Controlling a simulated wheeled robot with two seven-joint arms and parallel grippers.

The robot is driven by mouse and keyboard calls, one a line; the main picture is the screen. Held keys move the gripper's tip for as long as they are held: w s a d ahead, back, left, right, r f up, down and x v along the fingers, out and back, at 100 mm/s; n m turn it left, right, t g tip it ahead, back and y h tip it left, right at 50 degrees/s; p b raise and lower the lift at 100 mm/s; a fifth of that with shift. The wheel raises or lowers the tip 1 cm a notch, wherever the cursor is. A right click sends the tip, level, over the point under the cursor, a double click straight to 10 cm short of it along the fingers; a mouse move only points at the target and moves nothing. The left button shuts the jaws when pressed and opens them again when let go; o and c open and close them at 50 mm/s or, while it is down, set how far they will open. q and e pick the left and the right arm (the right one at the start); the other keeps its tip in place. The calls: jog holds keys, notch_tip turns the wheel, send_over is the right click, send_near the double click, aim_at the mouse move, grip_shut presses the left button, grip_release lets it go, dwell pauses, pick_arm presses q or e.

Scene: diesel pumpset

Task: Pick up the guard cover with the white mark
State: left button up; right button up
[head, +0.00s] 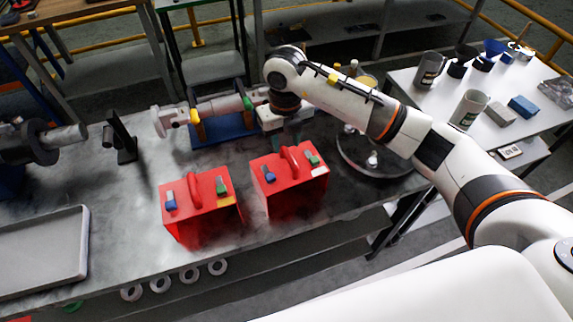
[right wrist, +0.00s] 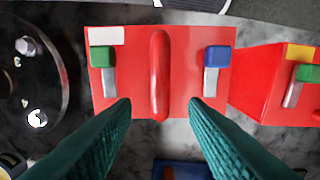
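The guard cover with the white mark (head: 288,191) is a red box with a red top handle, a blue latch and a green latch. It stands upright on the grey bench. Its white mark (right wrist: 106,36) shows at a top corner in the right wrist view. My right gripper (head: 291,139) is just behind and above this cover in the head view. In the right wrist view its teal fingers (right wrist: 160,106) are apart, with the red handle (right wrist: 160,75) in line with the gap; nothing is gripped. A similar red cover with a yellow mark (head: 201,207) stands to the left. My left gripper is not in view.
A blue stand (head: 222,130) with a pale cylindrical part is behind the covers. A round dark plate (head: 378,154) lies to the right. A grey tray (head: 42,250) is at the left. The bench between tray and covers is clear.

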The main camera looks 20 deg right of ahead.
aim_at(287, 151)
jog(key=f+p, duration=0.1)
jog(key=s+f, duration=0.1)
jog(key=f, duration=0.1)
jog(key=shift+f+p, duration=0.25)
jog(key=shift+p, duration=0.15)
jog(key=shift+f, duration=0.35)
jog(key=shift+w+f, duration=0.15)
jog(key=shift+f, duration=0.05)
grip_shut()
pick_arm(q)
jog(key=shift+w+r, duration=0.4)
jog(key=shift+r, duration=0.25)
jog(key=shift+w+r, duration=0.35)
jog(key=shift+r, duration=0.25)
pick_arm(e)
jog(key=shift+r, duration=0.15)
